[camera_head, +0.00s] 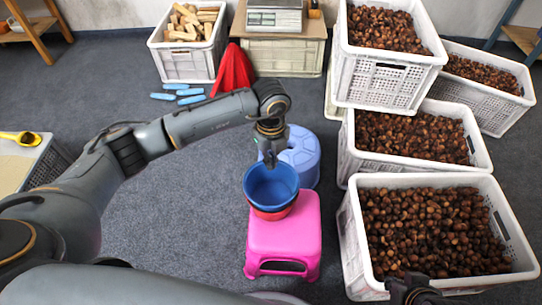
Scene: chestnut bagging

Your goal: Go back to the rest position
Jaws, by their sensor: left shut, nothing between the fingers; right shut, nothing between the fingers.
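My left gripper (270,160) points down just over the blue bowl (272,184), shut and empty. The blue bowl sits nested in a red bowl (274,213) on the pink stool (283,236). My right gripper (415,292) shows only in part at the bottom edge, dark, over the front rim of the nearest chestnut crate (352,238). It is shut and empty; the rest of the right arm is out of view.
Several more white chestnut crates stand at right, one (385,80) raised highest. A blue stool (303,157) is behind the pink one.

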